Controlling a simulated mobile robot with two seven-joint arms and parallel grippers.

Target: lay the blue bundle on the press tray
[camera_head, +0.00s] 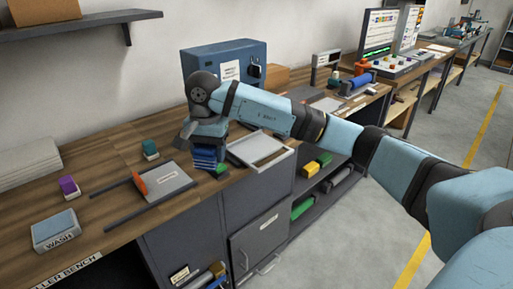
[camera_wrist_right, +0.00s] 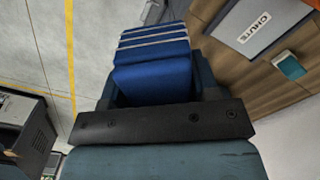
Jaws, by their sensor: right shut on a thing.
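The blue bundle (camera_head: 205,160), a stack of dark blue blocks with pale bands, hangs below my right gripper (camera_head: 207,140) over the front edge of the bench. The right gripper is shut on it. In the right wrist view the blue bundle (camera_wrist_right: 155,70) sits between the fingers (camera_wrist_right: 155,95). A white-rimmed shallow tray (camera_head: 283,158) lies on the bench just right of the bundle; it looks empty. No readable label shows on it, so I cannot tell whether it is the press tray. My left gripper is not in view.
Left of the bundle is a grey plate (camera_head: 172,187) with an orange piece; the wrist view shows a plate labelled CHUTE (camera_wrist_right: 265,25). A wash box (camera_head: 58,232), purple block (camera_head: 69,187) and teal block (camera_head: 150,147) stand on the bench. A blue machine (camera_head: 224,62) stands behind.

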